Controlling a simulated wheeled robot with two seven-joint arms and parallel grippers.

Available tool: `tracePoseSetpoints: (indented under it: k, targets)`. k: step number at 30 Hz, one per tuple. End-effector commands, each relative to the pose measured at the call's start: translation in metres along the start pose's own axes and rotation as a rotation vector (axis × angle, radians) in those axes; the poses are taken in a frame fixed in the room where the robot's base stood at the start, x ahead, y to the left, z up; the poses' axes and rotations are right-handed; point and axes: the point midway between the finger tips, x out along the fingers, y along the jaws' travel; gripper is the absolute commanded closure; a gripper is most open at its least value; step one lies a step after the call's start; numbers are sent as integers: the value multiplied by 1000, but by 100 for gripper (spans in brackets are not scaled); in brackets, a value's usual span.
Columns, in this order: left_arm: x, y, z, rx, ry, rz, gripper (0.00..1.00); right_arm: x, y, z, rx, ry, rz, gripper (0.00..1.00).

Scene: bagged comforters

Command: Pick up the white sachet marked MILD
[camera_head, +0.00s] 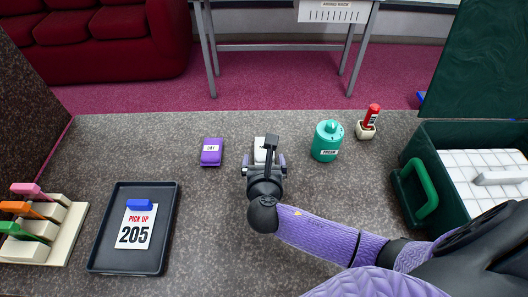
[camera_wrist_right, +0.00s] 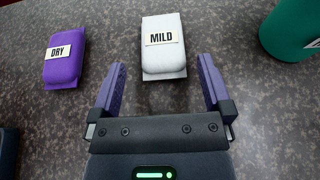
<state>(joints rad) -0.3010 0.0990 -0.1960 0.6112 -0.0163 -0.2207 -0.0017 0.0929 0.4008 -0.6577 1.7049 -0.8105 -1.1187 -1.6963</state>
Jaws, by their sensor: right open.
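The white sachet marked MILD (camera_wrist_right: 164,50) lies flat on the speckled grey counter in the right wrist view. In the head view only its far part (camera_head: 260,144) shows, as my right gripper and wrist hide the rest. My right gripper (camera_wrist_right: 162,80) is open and empty. Its two purple fingers point toward the sachet, one to each side of its near end, and the sachet's body lies mostly beyond the fingertips. In the head view the right gripper (camera_head: 264,162) is over the counter's middle. My left gripper is not in view.
A purple DRY sachet (camera_head: 212,151) lies to the left and a green canister (camera_head: 327,141) stands to the right. A black tray (camera_head: 107,246) with a 205 card is at left. A green case (camera_head: 425,160) stands at right, and a red marker in a holder (camera_head: 366,129) near the back.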

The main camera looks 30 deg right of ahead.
Motion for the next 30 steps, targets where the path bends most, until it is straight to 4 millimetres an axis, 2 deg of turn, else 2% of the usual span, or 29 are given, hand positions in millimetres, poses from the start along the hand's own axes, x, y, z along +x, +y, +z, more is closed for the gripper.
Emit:
tracePoseSetpoints:
  k: [1, 3, 6, 13, 25, 30]
  targets:
    - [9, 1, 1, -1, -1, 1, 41, 13, -2, -5, -1, -1, -3, 0]
    - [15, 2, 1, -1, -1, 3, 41, 27, -3, -5, -1, 0, -3, 0]
    - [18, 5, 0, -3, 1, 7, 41, 39, -2, -4, -1, 0, -2, 0]
    - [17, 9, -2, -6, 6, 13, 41, 40, -2, -1, 1, 1, 0, 0]
    - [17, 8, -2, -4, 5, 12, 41, 40, -2, -2, 1, 1, 0, 84]
    - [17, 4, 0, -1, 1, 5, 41, 40, -2, -1, 1, 1, 0, 84]
